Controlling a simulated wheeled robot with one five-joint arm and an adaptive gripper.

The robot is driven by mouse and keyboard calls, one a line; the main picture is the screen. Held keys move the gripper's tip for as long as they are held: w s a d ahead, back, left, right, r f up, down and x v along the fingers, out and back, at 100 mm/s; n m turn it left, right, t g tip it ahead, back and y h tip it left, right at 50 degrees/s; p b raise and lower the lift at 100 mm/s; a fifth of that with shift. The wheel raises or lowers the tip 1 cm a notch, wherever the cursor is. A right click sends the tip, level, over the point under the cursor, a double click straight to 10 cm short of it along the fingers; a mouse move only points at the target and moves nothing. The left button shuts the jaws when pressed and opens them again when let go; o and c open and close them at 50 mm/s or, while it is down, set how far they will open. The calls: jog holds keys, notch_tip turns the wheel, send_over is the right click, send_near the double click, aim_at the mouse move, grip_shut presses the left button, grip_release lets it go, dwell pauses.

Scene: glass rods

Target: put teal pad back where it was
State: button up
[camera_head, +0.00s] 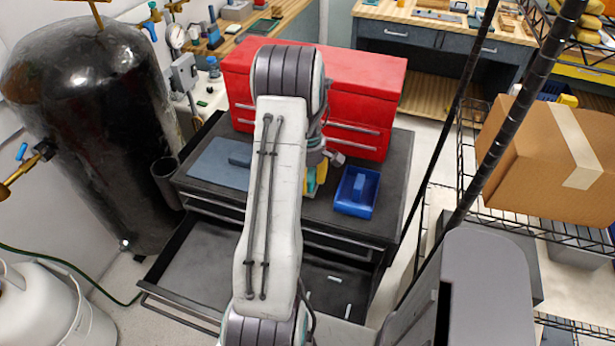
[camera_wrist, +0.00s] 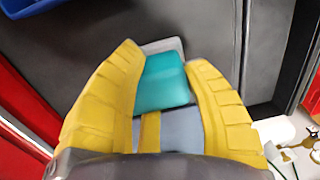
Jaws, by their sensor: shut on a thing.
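The teal pad (camera_wrist: 161,82) sits between the two yellow fingers of my gripper (camera_wrist: 165,85) in the wrist view. The fingers are shut on it. A pale grey edge shows just beyond the pad, and a grey-blue surface shows between the fingers nearer the wrist; I cannot tell what either belongs to. In the head view my arm hides most of the gripper, and only a bit of yellow finger and teal shows beside it, over the black cabinet top (camera_head: 330,205). I cannot tell whether the pad touches the top.
A red toolbox (camera_head: 360,75) stands behind on the cabinet. A blue tray (camera_head: 345,206) with a blue block is right of my arm. A grey-blue mat (camera_head: 215,165) with a dark block is left. The open drawer (camera_head: 190,265) below holds small pale rods.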

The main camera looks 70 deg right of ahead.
jog(key=shift+f, duration=0.2)
jog(key=o, duration=1.2)
jog(key=shift+c, duration=0.2)
